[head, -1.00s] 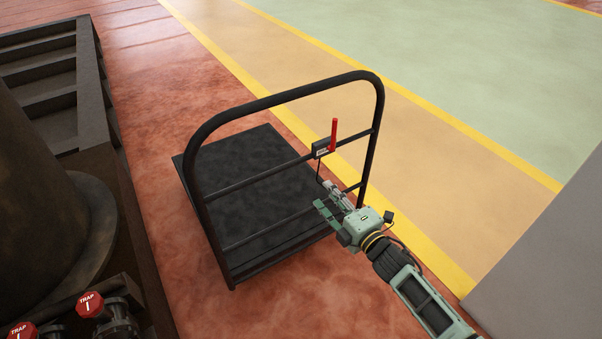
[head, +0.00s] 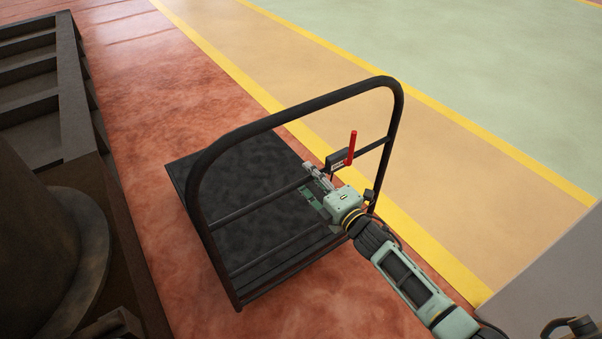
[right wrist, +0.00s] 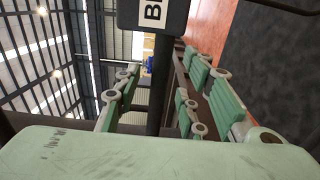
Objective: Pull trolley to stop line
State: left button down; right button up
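The trolley (head: 250,170) stands on the red floor, with a flat black deck and a tall black tube handle (head: 300,108). A small box with an upright red lever (head: 351,149) sits on the handle's upper cross rail (head: 255,207). The box (right wrist: 153,14) shows a partly cut-off label in the right wrist view. My right gripper (head: 313,181) is at that rail, just left of the box. In the right wrist view, its green fingers stand apart on both sides of a dark bar (right wrist: 161,85), with gaps visible. My left gripper is out of view. I cannot identify a stop line.
A dark rack (head: 75,140) and a large round brown body (head: 40,230) stand close on the left. A grey block (head: 550,265) is at the lower right. A yellow stripe (head: 420,240) edges the clear tan lane (head: 440,180); green floor lies beyond.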

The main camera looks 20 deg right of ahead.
jog(key=shift+w, duration=0.35)
jog(key=shift+s+r, duration=0.1)
grip_shut()
dwell(0.6)
